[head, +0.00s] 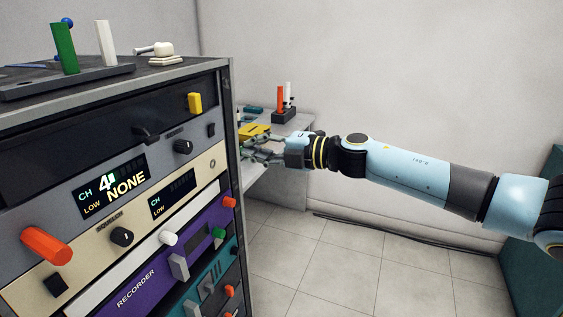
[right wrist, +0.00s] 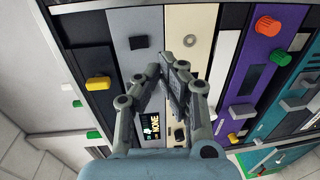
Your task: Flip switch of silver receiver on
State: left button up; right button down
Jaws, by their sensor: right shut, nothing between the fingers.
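The silver receiver (head: 70,203) is the grey panel in the rack at left, with a "CH 4 NONE" display. In the right wrist view, the silver panel (right wrist: 135,20) carries a black control (right wrist: 138,42). My right gripper (head: 246,150) is beside the rack's right edge in the head view. Its fingers (right wrist: 168,68) are shut and empty, in front of the silver and cream panels in the wrist view, hiding part of both. The switch's setting is too small to tell. My left gripper is out of view.
A cream unit (head: 90,258) and a purple recorder (head: 150,275) sit below the receiver. A yellow knob (head: 194,102) sticks out from the black panel above. A shelf (head: 255,176) with small items is behind the gripper.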

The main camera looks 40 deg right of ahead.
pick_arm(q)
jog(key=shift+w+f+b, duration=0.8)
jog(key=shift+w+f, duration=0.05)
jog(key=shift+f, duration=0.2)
pick_arm(e)
jog(key=s, duration=0.1)
jog(key=s+d, duration=0.1)
jog(key=s, duration=0.1)
jog(key=s+d+f, duration=0.1)
jog(key=s, duration=0.1)
jog(key=shift+d, duration=0.1)
jog(key=shift+f, duration=0.1)
